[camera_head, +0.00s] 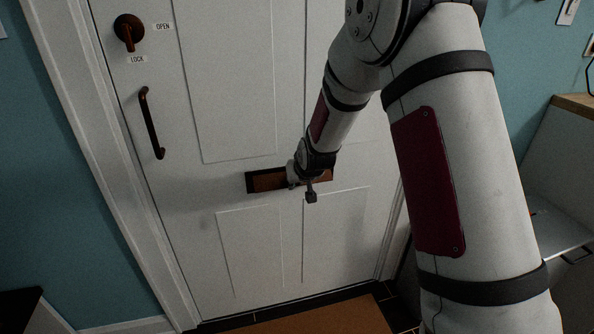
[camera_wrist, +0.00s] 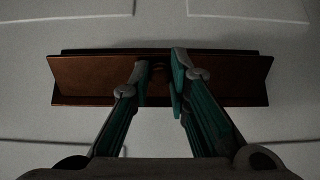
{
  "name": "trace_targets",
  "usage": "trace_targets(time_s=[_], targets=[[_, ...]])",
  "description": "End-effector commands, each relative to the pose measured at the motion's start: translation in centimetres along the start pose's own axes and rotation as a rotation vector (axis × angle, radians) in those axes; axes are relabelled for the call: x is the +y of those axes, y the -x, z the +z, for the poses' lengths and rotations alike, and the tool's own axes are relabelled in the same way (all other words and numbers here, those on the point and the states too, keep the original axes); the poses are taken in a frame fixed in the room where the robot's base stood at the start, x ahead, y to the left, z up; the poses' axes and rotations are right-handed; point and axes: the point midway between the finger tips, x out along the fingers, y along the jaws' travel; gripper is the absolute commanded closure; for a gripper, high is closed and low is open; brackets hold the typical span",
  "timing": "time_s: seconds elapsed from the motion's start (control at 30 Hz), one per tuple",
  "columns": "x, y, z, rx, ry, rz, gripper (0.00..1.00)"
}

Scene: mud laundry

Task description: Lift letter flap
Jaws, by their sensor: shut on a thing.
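The letter flap (camera_head: 268,182) is a brown metal plate in a dark frame, set across the white door; my wrist hides part of it. In the wrist view the flap (camera_wrist: 85,80) spans most of the width, with a small knob (camera_wrist: 158,70) at its middle. My gripper (camera_head: 293,178) is at the flap. In the wrist view the two fingers of my gripper (camera_wrist: 159,78) stand on either side of the knob, shut on it. I cannot tell for sure whether the flap is tilted out.
The white door (camera_head: 235,90) has a dark pull handle (camera_head: 152,124) and a round lock knob (camera_head: 128,30) with LOCK and OPEN labels at upper left. A brown mat (camera_head: 320,318) lies on the floor below. A cabinet (camera_head: 562,150) stands at the right.

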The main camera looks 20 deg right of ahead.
Motion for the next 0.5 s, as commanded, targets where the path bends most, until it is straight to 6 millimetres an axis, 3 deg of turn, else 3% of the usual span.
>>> trace_targets(time_s=[0.5], targets=[[-0.2,1.3,-1.7,-0.365,0.002,-0.002,1.0]])
